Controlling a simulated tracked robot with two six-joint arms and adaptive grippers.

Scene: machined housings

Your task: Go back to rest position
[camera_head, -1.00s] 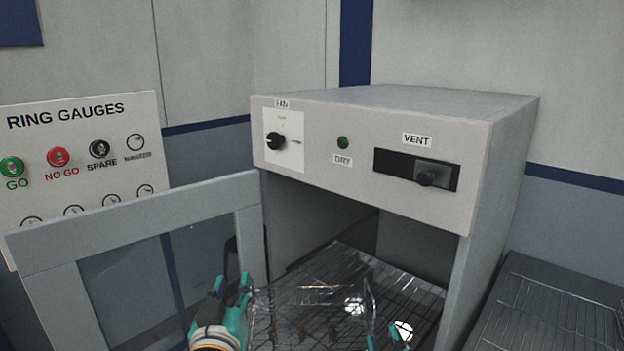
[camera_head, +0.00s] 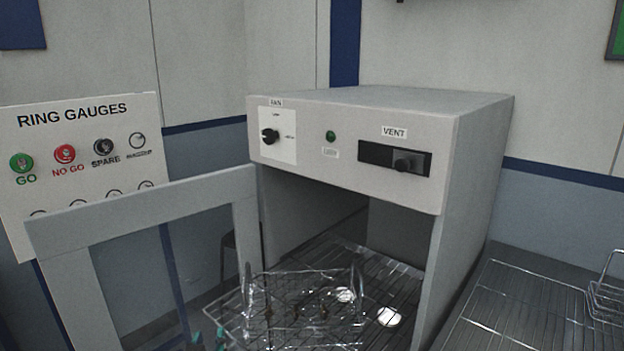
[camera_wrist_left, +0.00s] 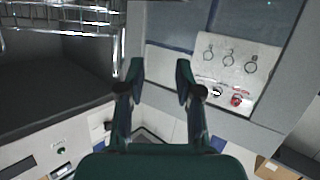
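My left gripper (camera_wrist_left: 161,82) is open and empty in the left wrist view, its dark green fingers apart. Only small teal tips of it show at the bottom edge of the head view (camera_head: 207,341). My right gripper is not in view. A wire basket with upright handles (camera_head: 298,312) stands at the mouth of the open drying cabinet (camera_head: 350,150), left gripper beside and below it. Wire basketwork (camera_wrist_left: 70,14) also shows at the top left of the left wrist view, apart from the fingers.
The cabinet's framed door (camera_head: 150,200) stands open on the left. A ring gauge board (camera_head: 85,160) is behind it. A wire rack (camera_head: 525,310) lies right of the cabinet, with another wire basket (camera_head: 607,295) at the right edge.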

